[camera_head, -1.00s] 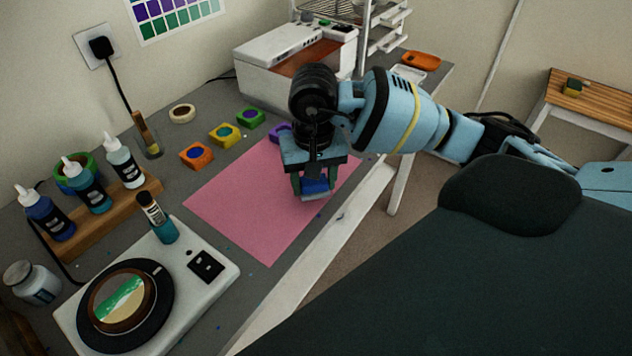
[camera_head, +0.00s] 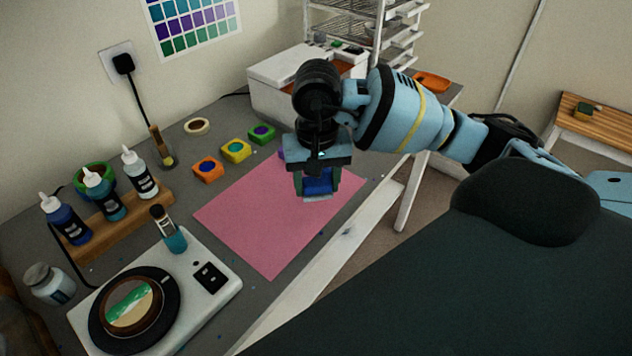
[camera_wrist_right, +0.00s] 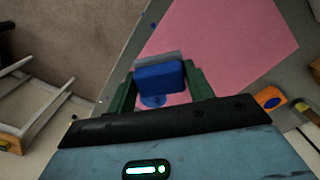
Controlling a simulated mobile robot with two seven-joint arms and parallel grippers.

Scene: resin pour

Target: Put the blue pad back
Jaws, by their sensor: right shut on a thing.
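My right gripper (camera_head: 317,186) is above the pink mat (camera_head: 245,225). Its fingers are shut on the blue pad (camera_head: 318,183), a block with a lighter strip along one edge. In the right wrist view the blue pad (camera_wrist_right: 160,78) sits between the two green fingers, with a small round blue part beside it. The pad appears held over the mat near its right edge; the exact height above it is hard to tell. My left gripper is not in view.
Orange (camera_head: 208,168), yellow (camera_head: 236,151) and green (camera_head: 261,133) blocks stand in a row left of the mat, with a purple one partly hidden behind my gripper. A white turntable unit (camera_head: 215,255) and bottles in a wooden rack (camera_head: 112,218) are at left.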

